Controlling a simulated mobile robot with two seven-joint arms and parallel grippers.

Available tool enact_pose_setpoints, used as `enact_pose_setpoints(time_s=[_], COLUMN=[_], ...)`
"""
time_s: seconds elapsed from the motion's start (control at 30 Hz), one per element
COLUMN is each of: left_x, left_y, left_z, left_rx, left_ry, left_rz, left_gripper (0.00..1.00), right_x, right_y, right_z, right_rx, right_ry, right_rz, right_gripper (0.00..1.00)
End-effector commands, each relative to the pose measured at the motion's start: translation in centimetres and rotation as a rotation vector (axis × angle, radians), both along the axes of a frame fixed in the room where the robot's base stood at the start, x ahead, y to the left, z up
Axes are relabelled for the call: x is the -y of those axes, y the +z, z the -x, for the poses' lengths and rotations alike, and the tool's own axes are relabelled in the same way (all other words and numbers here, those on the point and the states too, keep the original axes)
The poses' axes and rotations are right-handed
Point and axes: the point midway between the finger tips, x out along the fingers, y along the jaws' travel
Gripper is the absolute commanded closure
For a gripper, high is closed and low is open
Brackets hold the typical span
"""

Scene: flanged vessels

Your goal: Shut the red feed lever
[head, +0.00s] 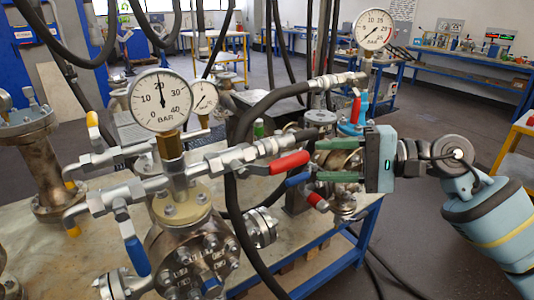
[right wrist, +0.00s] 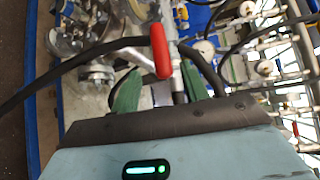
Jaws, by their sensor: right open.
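The red feed lever (head: 289,163) sits on the pipe valve right of the large front gauge, its handle pointing right and slightly up. My right gripper (head: 318,161) comes in from the right with its two green fingers apart, one above the other, just past the lever's free end. In the right wrist view the red lever (right wrist: 160,50) shows between the fingers of the right gripper (right wrist: 160,67). The fingers appear clear of it, and its near end lies in the gap. My left gripper is not in view.
A blue handle (head: 298,180) lies just under the red lever, and another red handle (head: 318,202) is lower right. A black hose (head: 232,195) hangs close by. Pressure gauges (head: 160,100) and flanged vessels (head: 190,260) crowd the table (head: 110,190). Open floor lies right.

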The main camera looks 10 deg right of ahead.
Motion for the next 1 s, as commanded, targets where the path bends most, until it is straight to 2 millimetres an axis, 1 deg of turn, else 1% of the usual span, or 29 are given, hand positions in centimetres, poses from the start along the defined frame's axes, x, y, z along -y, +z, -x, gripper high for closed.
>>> enact_pose_setpoints(time_s=[0.23, 0.37, 0.6, 0.7, 0.8, 1.0], left_x=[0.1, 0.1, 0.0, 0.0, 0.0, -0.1], left_y=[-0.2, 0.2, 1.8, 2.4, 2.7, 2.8], left_z=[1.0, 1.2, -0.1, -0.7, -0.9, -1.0], left_rx=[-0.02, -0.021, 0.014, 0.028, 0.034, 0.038], left_ry=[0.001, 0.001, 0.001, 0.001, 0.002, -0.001], left_rz=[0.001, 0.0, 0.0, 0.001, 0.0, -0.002], left_gripper=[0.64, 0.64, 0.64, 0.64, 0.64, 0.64], right_x=[-0.4, -1.5, -4.8, -5.8, -6.6, -7.1], right_y=[0.2, 0.3, 0.0, -0.3, -0.6, -0.9], right_z=[-0.1, -0.5, -2.0, -2.5, -2.9, -3.2], right_rx=[0.012, 0.014, 0.016, 0.014, 0.012, 0.009], right_ry=[0.004, 0.005, 0.004, 0.003, 0.003, 0.002], right_rz=[-0.011, -0.012, -0.01, -0.01, -0.009, -0.007], right_gripper=[0.55, 0.55, 0.55, 0.55, 0.55, 0.55])
